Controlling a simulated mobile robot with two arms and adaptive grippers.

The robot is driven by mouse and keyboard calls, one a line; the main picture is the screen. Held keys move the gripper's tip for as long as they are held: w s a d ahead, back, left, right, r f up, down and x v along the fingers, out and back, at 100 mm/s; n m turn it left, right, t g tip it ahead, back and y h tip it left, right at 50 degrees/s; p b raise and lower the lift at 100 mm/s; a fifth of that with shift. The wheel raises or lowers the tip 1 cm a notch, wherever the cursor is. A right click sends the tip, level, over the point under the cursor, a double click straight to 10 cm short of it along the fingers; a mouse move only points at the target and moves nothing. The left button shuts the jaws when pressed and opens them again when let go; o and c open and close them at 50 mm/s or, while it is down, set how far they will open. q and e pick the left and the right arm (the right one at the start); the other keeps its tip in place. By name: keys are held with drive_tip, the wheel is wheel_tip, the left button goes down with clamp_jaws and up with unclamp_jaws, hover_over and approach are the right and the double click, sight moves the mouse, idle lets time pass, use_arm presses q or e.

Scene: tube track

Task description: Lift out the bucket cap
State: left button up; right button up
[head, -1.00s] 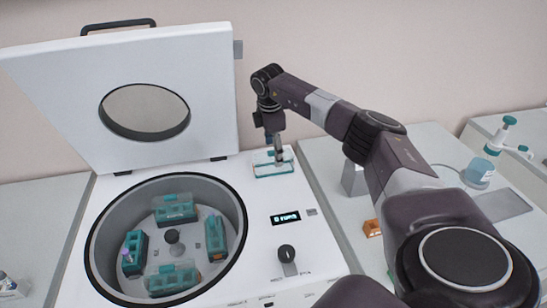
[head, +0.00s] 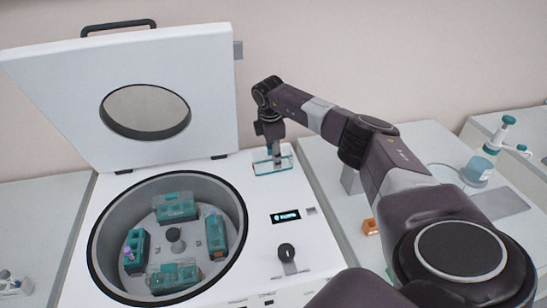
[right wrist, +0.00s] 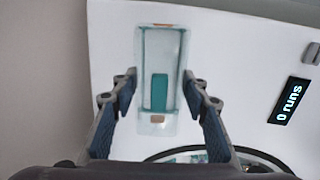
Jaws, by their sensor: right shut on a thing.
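A clear, teal-edged bucket cap (head: 259,167) is at the centrifuge's rear right deck, right of the bowl. My right gripper (head: 276,163) is over it, pointing down. In the right wrist view the cap (right wrist: 158,45) lies between the two fingers (right wrist: 159,85), which close on its long sides. I cannot tell whether it touches the deck. In the rotor bowl, the rear bucket (head: 175,208) and front bucket (head: 173,277) look covered by clear caps. The left bucket (head: 136,250) and right bucket (head: 216,235) hold tubes. My left gripper is not in view.
The centrifuge lid (head: 60,90) stands open behind the bowl. A display (head: 286,216) and a knob (head: 287,252) are on the deck in front of the cap. An orange block (head: 370,226) and a teal-topped bottle (head: 479,168) are on the right bench.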

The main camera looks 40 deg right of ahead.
drive_tip(key=shift+r, duration=0.1)
wheel_tip(320, 180, up, 20)
drive_tip(key=b, duration=0.4)
drive_tip(key=shift+b, duration=0.3)
wheel_tip(320, 180, up, 5)
drive_tip(key=p, duration=0.5)
idle(0.4)
drive_tip(key=shift+f, duration=0.2)
